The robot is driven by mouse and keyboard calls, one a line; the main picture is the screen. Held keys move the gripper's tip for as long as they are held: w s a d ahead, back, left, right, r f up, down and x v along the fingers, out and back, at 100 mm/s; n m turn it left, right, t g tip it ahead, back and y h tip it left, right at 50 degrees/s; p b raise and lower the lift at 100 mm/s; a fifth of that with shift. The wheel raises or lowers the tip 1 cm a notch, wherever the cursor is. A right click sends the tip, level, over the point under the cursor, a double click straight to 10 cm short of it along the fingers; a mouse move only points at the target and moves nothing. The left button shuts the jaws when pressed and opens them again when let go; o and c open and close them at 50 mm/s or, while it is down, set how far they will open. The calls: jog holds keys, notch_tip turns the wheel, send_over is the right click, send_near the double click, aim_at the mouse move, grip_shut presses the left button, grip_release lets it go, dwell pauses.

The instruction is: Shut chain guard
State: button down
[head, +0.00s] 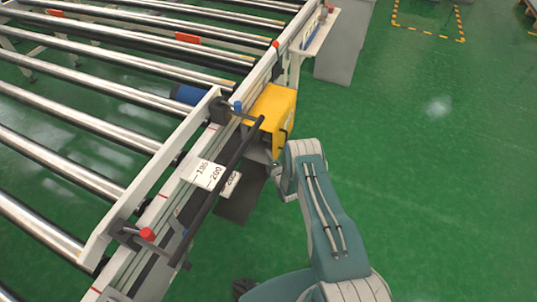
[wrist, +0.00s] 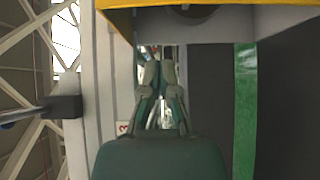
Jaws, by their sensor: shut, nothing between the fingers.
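A yellow box-shaped cover (head: 273,112), which looks to be the chain guard, sits on the outer side of the conveyor frame. In the wrist view its yellow edge (wrist: 215,20) runs across the top, with a grey face and a dark round part beneath it. I cannot tell how far the guard stands open. My gripper (wrist: 160,62) is shut and empty in the wrist view, its fingers pointing up the picture below the yellow edge, beside a pale frame post. In the head view the fingers are hidden behind my wrist and the cover; contact cannot be told.
The roller conveyor (head: 165,165) fills the left. A black bar (head: 222,182) with red-tipped and blue-tipped clamps runs along its near side. Labels (head: 207,172) mark the rail. A grey cabinet (head: 343,45) stands behind. The green floor (head: 440,160) at right is clear.

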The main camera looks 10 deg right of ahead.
jog(key=s+d, duration=0.1)
jog(key=s, duration=0.7)
jog(key=shift+s+d, duration=0.3)
jog(key=shift+d+r, duration=0.1)
jog(key=w+d+r+m+g+h, duration=0.1)
jog(key=w+r+m+g, duration=0.3)
jog(key=r, duration=0.9)
jog(key=w+r+m+h, duration=0.15)
jog(key=w+r, duration=0.35)
jog(key=r, duration=0.7)
jog(key=s+r+m+g, duration=0.2)
jog(key=s+r+m, duration=0.2)
jog(key=r, duration=0.7)
jog(key=s+a+r+m+g, duration=0.25)
jog(key=s+r+m, duration=0.25)
jog(key=s+r, duration=0.85)
jog(key=s+a+r+m+g, duration=0.1)
jog(key=s+m+g, duration=0.2)
jog(key=s, duration=2.1)
jog(key=shift+s+a+r+m+g, duration=0.15)
jog(key=shift+a+r+m+g, duration=0.2)
jog(key=shift+m, duration=0.9)
